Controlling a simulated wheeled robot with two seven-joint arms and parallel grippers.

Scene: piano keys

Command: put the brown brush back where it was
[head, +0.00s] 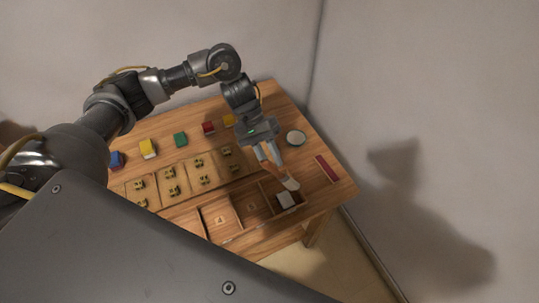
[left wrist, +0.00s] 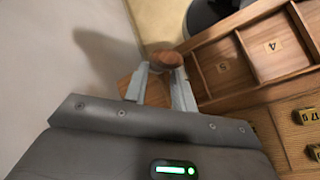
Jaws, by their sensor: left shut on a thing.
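The brown brush (head: 270,173) has a brown handle and a pale end (head: 290,184) that points down and right in the head view. My left gripper (head: 264,152) is shut on it, above the right end of the wooden compartment row (head: 236,209). In the left wrist view the brush's rounded brown end (left wrist: 166,58) shows between the fingertips (left wrist: 161,82). Whether the brush touches anything below it I cannot tell. My right gripper is not in view.
Several small brass weights (head: 203,181) sit on the board, with coloured blocks (head: 181,140) behind. Walls stand close to the table (head: 312,197).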

